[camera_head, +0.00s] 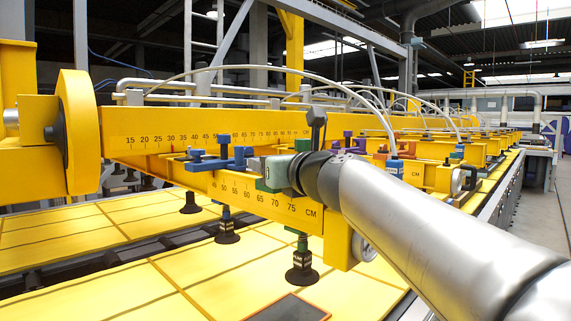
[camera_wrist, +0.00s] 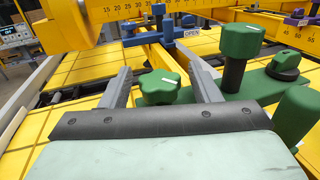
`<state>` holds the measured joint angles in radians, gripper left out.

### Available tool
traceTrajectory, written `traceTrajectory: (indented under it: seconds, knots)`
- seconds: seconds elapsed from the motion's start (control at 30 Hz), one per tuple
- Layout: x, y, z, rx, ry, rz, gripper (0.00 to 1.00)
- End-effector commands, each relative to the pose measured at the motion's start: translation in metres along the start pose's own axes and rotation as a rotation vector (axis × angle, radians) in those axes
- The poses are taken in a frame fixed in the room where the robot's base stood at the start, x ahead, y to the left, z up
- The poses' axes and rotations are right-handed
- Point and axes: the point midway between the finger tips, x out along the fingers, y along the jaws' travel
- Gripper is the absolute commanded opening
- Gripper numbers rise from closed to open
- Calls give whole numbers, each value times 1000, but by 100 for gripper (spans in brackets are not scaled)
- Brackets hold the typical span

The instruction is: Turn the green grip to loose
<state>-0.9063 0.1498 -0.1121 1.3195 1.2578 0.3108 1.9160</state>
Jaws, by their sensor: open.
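My gripper (camera_wrist: 160,70) is open, its two grey fingers spread wide. A green star-shaped grip (camera_wrist: 159,89) with a white mark on top sits between the fingers in the wrist view; I see no contact with either finger. To its right are a tall green knob (camera_wrist: 243,42) on a dark stem, a low green knob (camera_wrist: 285,64) and a green post (camera_wrist: 296,113), all by a green bracket (camera_wrist: 252,88). In the head view, my gripper (camera_head: 255,164) is at the yellow beam (camera_head: 240,187), where the arm and gripper mostly hide the green parts.
A blue clamp (camera_head: 218,159) with knobs stands left of my gripper, and a small "OPEN" label (camera_wrist: 191,33) shows near it. Purple clamps (camera_head: 348,143) lie beyond. Black suction cups (camera_head: 301,274) hang over yellow panels (camera_head: 190,270). White hoses arch above.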

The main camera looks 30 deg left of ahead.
Motion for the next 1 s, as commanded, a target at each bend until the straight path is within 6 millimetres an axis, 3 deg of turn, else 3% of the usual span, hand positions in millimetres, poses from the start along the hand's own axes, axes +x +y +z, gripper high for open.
traceTrajectory:
  seconds: [0.17,0.27,0.7,1.0]
  knots:
    - [-7,0,1,0,-2,0,56]
    - [-21,0,1,0,-3,0,56]
    - [-126,0,0,-1,-3,-2,56]
    - [-169,0,0,0,-1,-1,56]
